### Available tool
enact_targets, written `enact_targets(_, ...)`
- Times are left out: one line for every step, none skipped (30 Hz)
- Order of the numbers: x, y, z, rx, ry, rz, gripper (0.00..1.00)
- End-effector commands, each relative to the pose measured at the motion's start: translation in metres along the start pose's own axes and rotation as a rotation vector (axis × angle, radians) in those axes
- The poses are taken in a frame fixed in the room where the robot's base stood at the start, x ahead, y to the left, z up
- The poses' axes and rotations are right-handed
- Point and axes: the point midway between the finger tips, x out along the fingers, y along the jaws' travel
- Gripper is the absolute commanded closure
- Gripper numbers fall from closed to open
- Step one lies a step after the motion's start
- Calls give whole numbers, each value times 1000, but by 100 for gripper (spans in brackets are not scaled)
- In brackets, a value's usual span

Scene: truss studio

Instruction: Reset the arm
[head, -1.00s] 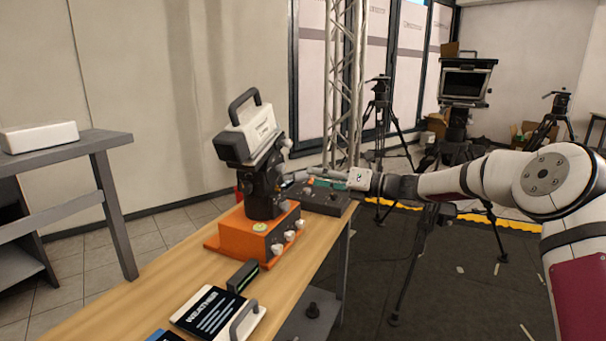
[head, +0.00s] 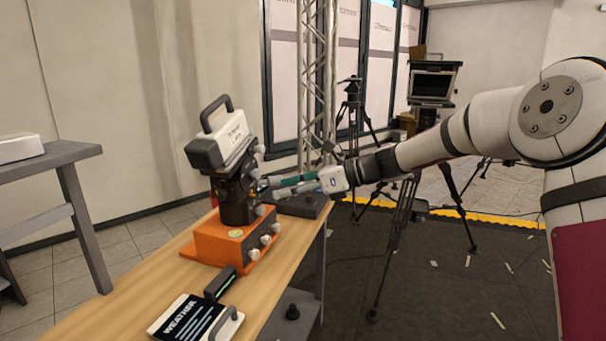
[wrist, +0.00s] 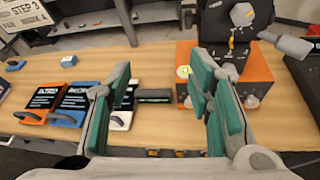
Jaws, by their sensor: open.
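My gripper (head: 292,184) reaches out from the right in the head view, at the height of the camera-like device (head: 220,145) and near its right side. In the wrist view my gripper (wrist: 165,108) is open, its two green-padded fingers spread apart with nothing held between them. The device stands on an orange box (head: 225,243) with white knobs, which shows behind the right finger in the wrist view. A small black block (wrist: 153,96) lies on the table beyond the gap between the fingers.
The wooden table (head: 120,308) carries a white "WEATHER" panel (head: 190,318) with a handle. More handled panels (wrist: 45,100) lie to the left in the wrist view. A dark box (head: 298,203) sits behind my gripper. A truss (head: 318,80) and tripods stand behind; open floor lies right.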

Motion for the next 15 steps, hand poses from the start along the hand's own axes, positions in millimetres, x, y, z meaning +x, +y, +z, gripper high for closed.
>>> enact_targets(-6,25,4,-101,72,5,53)
enact_targets(-9,36,3,-158,114,10,53)
enact_targets(-14,52,1,-236,168,18,53)
enact_targets(-19,63,-1,-292,208,25,53)
enact_targets(-24,74,-2,-348,247,31,53)
enact_targets(-32,88,-5,-423,298,43,53)
enact_targets(-38,99,-6,-478,336,52,53)
enact_targets(-44,110,-8,-532,373,62,53)
enact_targets(-54,123,-11,-604,423,75,53)
enact_targets(-61,134,-13,-657,459,87,53)
enact_targets(-69,144,-15,-708,494,99,53)
enact_targets(-79,157,-18,-775,541,116,53)
enact_targets(-88,167,-20,-826,576,129,53)
enact_targets(-96,176,-22,-876,609,144,53)
enact_targets(-108,189,-25,-942,654,164,53)
